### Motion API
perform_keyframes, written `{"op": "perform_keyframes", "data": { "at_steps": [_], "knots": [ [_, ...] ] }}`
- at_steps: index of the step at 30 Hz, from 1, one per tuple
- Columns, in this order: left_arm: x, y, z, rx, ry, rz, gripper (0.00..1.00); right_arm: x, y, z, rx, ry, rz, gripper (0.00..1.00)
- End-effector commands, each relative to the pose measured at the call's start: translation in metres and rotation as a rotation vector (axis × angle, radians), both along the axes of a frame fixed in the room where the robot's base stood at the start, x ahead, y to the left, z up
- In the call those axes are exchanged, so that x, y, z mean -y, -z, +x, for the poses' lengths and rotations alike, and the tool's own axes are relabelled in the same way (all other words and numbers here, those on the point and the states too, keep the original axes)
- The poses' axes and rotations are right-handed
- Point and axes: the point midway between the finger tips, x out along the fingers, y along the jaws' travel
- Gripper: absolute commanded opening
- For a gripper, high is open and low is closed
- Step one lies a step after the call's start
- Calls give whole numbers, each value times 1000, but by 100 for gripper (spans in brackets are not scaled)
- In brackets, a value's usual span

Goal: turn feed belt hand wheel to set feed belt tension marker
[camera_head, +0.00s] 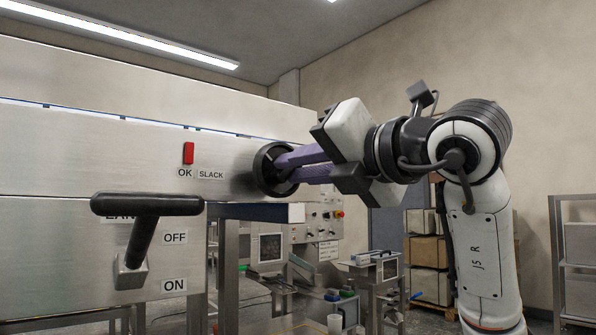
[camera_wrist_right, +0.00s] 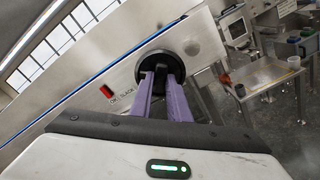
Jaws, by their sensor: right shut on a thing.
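The feed belt hand wheel (camera_head: 264,170) is a black round wheel on the steel machine panel, and it also shows in the right wrist view (camera_wrist_right: 160,58). My right gripper (camera_head: 283,168) reaches it from the right with purple fingers, shut on the wheel. The fingers hide part of the wheel's rim and hub. The red tension marker (camera_head: 188,153) stands on the panel left of the wheel, above the word OK and left of the SLACK label (camera_head: 211,174). The marker also shows in the right wrist view (camera_wrist_right: 106,91). My left gripper is not in view.
A black T-shaped lever (camera_head: 148,205) juts out at the lower left beside the OFF and ON labels. A control panel (camera_head: 320,222) and a steel table with a screen (camera_head: 268,250) stand behind the wheel. Stacked boxes (camera_head: 428,250) and a shelf (camera_head: 570,235) are at the right.

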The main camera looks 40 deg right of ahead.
Motion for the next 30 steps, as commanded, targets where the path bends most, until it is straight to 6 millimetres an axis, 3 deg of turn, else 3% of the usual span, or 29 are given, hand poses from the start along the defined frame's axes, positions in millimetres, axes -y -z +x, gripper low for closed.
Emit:
{"op": "perform_keyframes", "data": {
  "at_steps": [9, 24, 25, 27, 30],
  "knots": [
    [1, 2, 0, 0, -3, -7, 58, -1, 1, 0, -12, -2, 105, 0],
    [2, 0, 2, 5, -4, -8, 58, -1, 1, 0, -13, -2, 121, 0],
    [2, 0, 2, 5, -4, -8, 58, -1, 1, 0, -13, -2, 120, 19],
    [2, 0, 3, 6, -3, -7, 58, -1, 1, 0, -12, -1, 120, 31],
    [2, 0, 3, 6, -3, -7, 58, -1, 1, 0, -12, -1, 120, 34]
  ]
}}
